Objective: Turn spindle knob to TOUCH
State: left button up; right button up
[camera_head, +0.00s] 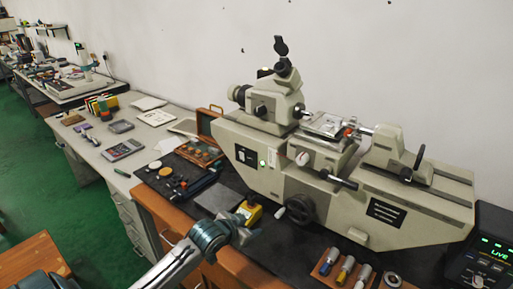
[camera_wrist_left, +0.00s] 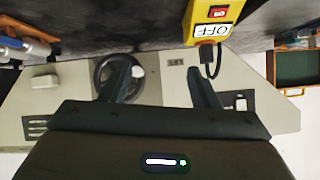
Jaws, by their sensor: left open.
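A grey-beige measuring machine (camera_head: 345,190) stands on the dark bench top. Its dark handwheel (camera_head: 300,208) with a pale handle is on the front face. The handwheel also shows in the left wrist view (camera_wrist_left: 133,88), partly behind a finger. A white-faced knob (camera_head: 303,158) is higher on the carriage, and a dark handle (camera_head: 418,160) is at the right. I cannot tell which is the spindle knob; no TOUCH mark is readable. My left gripper (camera_head: 256,235) is open and empty, in front of the machine, left of the handwheel. In the left wrist view its fingers (camera_wrist_left: 157,75) are apart.
A yellow box (camera_head: 250,211) stands close beside my left gripper; its label reads OFF in the wrist view (camera_wrist_left: 210,22). A wooden holder with several coloured cylinders (camera_head: 345,270) is at the front. A display box (camera_head: 487,250) reading LIVE is at the right.

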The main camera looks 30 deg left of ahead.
pick_arm(q)
jog(key=w+a+r+t, duration=0.3)
jog(key=w+a+r, duration=0.3)
jog(key=w+r, duration=0.3)
jog(key=t+p, duration=0.1)
jog(key=t, duration=0.3)
send_near(257, 113)
jog(key=w+p, duration=0.1)
jog(key=w, duration=0.2)
jog(key=w+p, duration=0.1)
jog(key=w, duration=0.2)
jog(key=w+p, duration=0.1)
jog(key=w, duration=0.1)
jog(key=shift+w+d+r, duration=0.15)
jog(key=shift+w+r, duration=0.2)
jog(key=shift+w, duration=0.05)
jog(key=shift+w+f+h, duration=0.1)
jog(key=shift+w+h, duration=0.2)
jog(key=shift+w, duration=0.1)
jog(key=c, duration=0.9)
jog(key=shift+c, duration=0.3)
